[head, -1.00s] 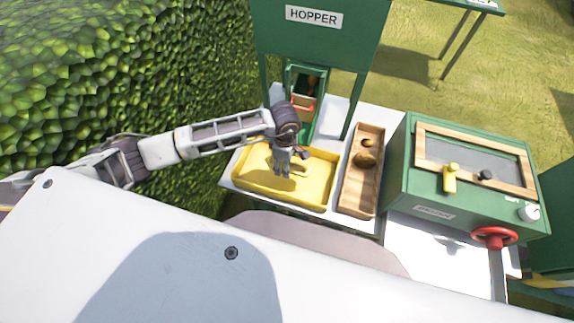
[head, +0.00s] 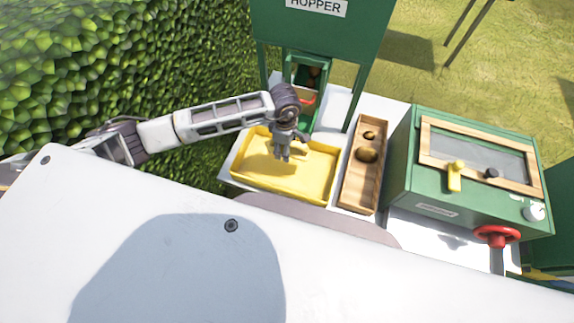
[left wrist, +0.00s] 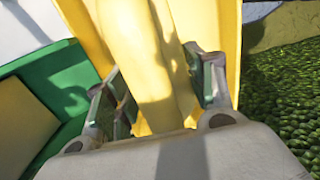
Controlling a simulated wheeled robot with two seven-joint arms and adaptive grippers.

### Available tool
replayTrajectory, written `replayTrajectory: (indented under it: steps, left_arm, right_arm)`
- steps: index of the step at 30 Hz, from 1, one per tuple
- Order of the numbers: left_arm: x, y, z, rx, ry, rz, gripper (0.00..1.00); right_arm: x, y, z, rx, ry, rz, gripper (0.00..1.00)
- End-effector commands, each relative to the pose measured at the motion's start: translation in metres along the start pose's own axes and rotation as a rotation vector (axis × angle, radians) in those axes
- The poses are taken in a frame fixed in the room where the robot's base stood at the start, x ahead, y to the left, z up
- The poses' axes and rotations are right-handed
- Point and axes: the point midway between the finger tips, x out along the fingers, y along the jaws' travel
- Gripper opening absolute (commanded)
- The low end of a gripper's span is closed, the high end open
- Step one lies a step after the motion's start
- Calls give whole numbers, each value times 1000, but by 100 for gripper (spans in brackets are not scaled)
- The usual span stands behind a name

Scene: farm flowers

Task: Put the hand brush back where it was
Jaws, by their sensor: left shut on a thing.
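My left gripper (head: 281,154) is over the yellow tray (head: 262,185) on the white bench, its fingers pointing down. In the left wrist view the gripper (left wrist: 160,88) has a finger on each side of a long, smooth yellow thing (left wrist: 142,50), which I take to be the hand brush. The gripper is shut on it. A bit of yellow beside the fingertips in the head view (head: 300,150) seems to be part of it. Its bristles are hidden, and I cannot tell whether it touches the tray. My right gripper is not in view.
A wooden trough (head: 364,183) with brown round things stands right of the tray. Further right is a green machine (head: 402,180) with a red wheel (head: 497,236). The green hopper (head: 325,38) stands behind. A hedge (head: 110,65) borders the left.

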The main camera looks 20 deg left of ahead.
Motion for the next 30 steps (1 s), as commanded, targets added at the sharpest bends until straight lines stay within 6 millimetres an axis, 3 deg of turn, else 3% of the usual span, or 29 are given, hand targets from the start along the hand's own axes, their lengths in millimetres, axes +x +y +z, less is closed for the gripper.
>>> replayTrajectory:
  steps: [8, 19, 30]
  left_arm:
    - [11, 0, 0, 0, 0, -1, 32]
    - [46, 0, 0, -1, -1, 0, 32]
    - [50, 0, 0, 0, -1, 1, 32]
  right_arm:
    - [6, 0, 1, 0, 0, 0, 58]
    - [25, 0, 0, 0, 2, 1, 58]
    - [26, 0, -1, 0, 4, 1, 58]
